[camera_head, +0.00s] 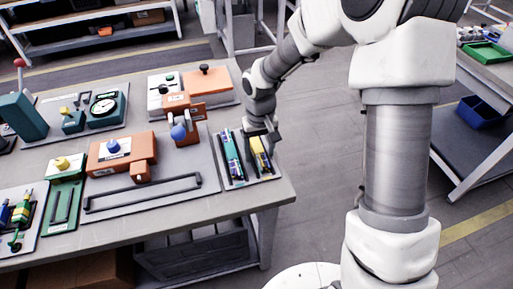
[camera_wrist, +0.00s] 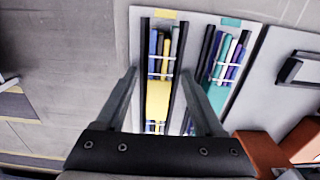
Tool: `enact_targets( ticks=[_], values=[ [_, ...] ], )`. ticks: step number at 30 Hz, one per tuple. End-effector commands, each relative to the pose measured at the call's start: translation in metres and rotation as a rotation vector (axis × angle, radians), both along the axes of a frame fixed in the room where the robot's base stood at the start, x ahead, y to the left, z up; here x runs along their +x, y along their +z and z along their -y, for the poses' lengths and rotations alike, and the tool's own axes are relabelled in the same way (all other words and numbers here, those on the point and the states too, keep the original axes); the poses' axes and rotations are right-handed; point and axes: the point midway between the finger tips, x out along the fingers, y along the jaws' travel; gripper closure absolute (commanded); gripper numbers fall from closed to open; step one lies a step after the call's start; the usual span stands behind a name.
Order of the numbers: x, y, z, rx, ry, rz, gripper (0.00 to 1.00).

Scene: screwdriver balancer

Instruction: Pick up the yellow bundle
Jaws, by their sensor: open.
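The yellow bundle (camera_head: 260,158) lies in a slot between dark rails on a light plate (camera_head: 238,183) at the table's right end. In the wrist view the yellow bundle (camera_wrist: 158,98) is a yellow block with blue and dark rods, tied by white bands. My gripper (camera_head: 262,137) is over the far end of this bundle. In the wrist view my gripper (camera_wrist: 159,75) is open, with one finger on each side of the bundle and nothing held. I cannot tell how high the fingertips are above the plate.
A teal bundle (camera_wrist: 222,68) lies in the neighbouring slot, close to my right finger in the wrist view. An orange fixture (camera_head: 120,153) and a black handle bar (camera_head: 140,193) stand to the left. The table's right edge is near the plate.

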Motion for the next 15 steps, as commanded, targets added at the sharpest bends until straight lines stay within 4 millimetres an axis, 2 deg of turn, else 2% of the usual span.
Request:
enact_targets(
  ticks=[2, 13, 15],
  values=[
    [0.0, 0.0006, 0.0, 0.0, 0.0, 0.0, 0.3],
    [0.0001, 0.0009, 0.0, 0.0, 0.0, 0.0, 0.97],
    [0.0001, 0.0009, 0.0, 0.0, 0.0, 0.0, 1.0]
  ],
)
